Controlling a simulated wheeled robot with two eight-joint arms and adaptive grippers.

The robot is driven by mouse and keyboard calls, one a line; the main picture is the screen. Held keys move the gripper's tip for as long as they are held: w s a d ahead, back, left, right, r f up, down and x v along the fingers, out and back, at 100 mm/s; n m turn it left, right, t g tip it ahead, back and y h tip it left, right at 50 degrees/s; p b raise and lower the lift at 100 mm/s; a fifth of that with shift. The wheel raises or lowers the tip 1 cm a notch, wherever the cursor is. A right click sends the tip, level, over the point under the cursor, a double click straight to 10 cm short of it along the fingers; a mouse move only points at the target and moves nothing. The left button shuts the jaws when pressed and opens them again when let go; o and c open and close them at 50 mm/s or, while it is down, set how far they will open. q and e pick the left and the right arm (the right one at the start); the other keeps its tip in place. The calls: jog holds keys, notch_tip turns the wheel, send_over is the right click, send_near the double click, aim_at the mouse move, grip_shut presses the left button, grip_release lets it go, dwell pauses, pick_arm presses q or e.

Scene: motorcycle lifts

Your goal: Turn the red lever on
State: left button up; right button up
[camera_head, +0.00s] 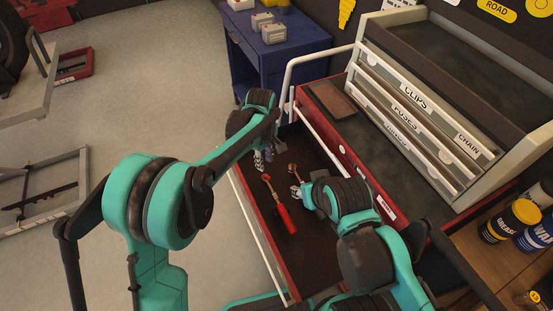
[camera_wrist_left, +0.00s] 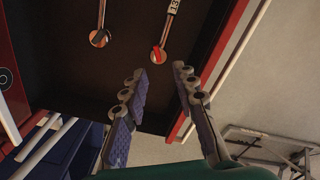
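A tool with a red handle (camera_head: 284,218) lies in the open drawer (camera_head: 309,246). In the left wrist view, the round head of a tool (camera_wrist_left: 159,53) carries a small red piece, which may be the red lever (camera_wrist_left: 157,48). Its shaft is marked 13. My left gripper (camera_head: 262,160) is over the drawer's left end. In the left wrist view my left gripper (camera_wrist_left: 160,72) is open, with nothing between its fingers, and the round head lies just beyond the fingertips. My right gripper (camera_head: 301,191) is low over the drawer by a second tool (camera_head: 293,172); its fingers are too small to judge.
The second tool's head (camera_wrist_left: 99,38) also shows in the left wrist view. The drawer's rim (camera_head: 263,240) and a white rail (camera_head: 287,80) border my arms. A labelled grey cabinet (camera_head: 420,110) stands at the right and a blue cart (camera_head: 280,55) behind.

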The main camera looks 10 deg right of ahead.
aim_at(267, 176)
pick_arm(q)
jog(key=shift+d+f, duration=0.35)
notch_tip(267, 176, down, 8)
jog(key=b, duration=0.2)
jog(key=shift+r+b, duration=0.25)
jog(key=shift+b, duration=0.05)
grip_shut()
